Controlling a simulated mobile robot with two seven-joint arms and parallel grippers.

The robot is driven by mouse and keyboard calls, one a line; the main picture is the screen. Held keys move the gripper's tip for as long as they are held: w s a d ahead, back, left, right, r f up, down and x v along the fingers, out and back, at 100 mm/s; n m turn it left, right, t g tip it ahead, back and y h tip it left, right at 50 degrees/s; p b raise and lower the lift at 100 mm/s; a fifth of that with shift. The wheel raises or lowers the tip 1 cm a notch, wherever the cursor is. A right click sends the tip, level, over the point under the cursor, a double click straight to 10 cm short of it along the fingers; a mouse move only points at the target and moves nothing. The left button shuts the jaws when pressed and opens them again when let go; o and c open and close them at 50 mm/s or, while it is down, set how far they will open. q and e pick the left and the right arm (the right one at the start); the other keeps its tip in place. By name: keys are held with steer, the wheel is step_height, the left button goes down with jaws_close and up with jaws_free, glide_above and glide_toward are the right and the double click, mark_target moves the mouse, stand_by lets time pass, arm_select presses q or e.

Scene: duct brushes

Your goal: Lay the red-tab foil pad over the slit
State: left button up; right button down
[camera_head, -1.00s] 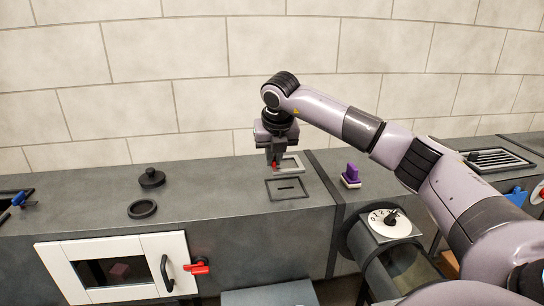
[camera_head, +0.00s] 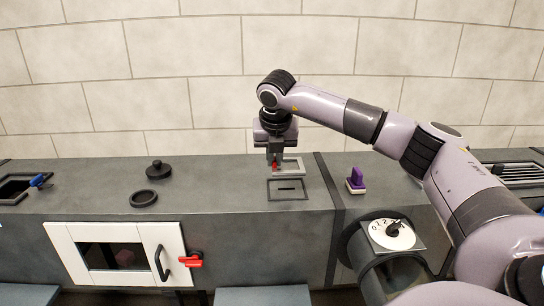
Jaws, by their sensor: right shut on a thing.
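The slit (camera_head: 286,189) is a short dark line inside a dark rectangular outline on top of the grey duct. Just behind it is a light-rimmed rectangular frame (camera_head: 297,168). My right gripper (camera_head: 275,165) points down at this frame's left side and is shut on the red tab (camera_head: 275,167). The foil pad itself cannot be told apart from the light frame at this size. My left gripper is not in view.
A black knobbed lid (camera_head: 158,170) and a black ring (camera_head: 143,198) are on the duct to the left. A purple-handled block (camera_head: 356,181) stands to the right. A white door (camera_head: 164,255) with a red latch (camera_head: 190,260) is on the duct front. A numbered dial (camera_head: 391,233) is at right.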

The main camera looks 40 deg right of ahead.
mark_target(274, 169)
steer(key=shift+f, duration=0.15)
stand_by(0.4)
steer(key=shift+f+b, duration=2)
steer(key=shift+f, duration=0.65)
steer(key=c, duration=1.1)
jaws_free()
steer(key=shift+b+v, duration=0.35)
steer(key=shift+v, duration=3.3)
steer(key=shift+a+f, duration=0.1)
